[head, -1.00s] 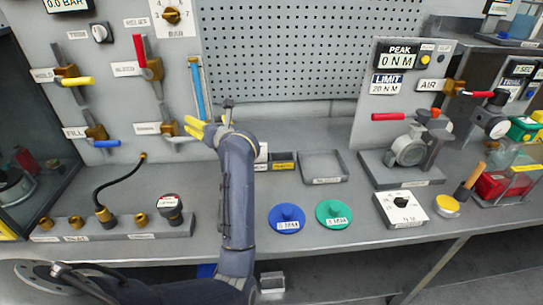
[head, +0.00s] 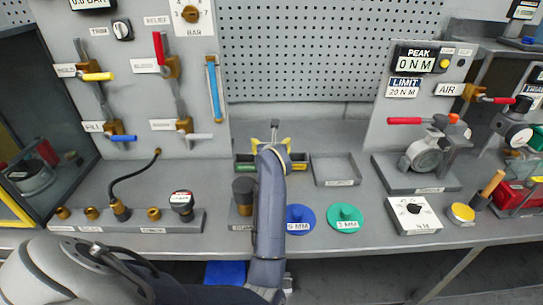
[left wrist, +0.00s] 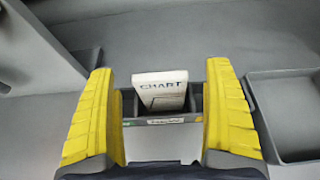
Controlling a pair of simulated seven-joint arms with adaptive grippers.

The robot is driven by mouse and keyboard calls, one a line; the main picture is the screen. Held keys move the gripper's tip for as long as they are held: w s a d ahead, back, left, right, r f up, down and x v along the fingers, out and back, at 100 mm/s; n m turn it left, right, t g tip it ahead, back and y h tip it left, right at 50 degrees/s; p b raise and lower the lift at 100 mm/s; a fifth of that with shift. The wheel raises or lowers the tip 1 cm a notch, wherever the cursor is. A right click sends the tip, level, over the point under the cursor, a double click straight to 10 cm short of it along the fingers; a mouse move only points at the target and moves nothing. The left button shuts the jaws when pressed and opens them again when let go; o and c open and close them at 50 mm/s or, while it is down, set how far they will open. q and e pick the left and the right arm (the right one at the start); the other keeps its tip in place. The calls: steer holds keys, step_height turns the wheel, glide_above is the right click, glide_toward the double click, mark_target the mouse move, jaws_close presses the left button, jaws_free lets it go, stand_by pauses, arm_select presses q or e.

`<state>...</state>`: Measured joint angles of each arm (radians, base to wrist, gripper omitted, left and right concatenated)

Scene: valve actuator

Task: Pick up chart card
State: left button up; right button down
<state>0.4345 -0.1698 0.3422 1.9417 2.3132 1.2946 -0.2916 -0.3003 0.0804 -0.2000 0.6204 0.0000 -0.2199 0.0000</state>
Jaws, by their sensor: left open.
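The chart card (left wrist: 160,76) is a white card printed CHART, standing in a slot of a dark divided holder (left wrist: 185,121) in the left wrist view. My left gripper (left wrist: 158,118) has yellow fingers, open on either side of the card, with gaps visible between fingers and card. In the head view the left gripper (head: 272,146) is over the holder. My right gripper is not in view.
A shallow empty grey tray (head: 357,181) is right of the holder. A blue disc (head: 300,226) and a green disc (head: 346,224) lie in front. A dark cylinder (head: 243,189) stands left of my arm. The pegboard (head: 320,50) rises behind.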

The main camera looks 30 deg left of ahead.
arm_select(q)
steer(key=shift+w+a+f, duration=0.25)
steer(key=shift+w+a, duration=0.15)
steer(key=shift+w, duration=0.1)
steer(key=c, duration=1.4)
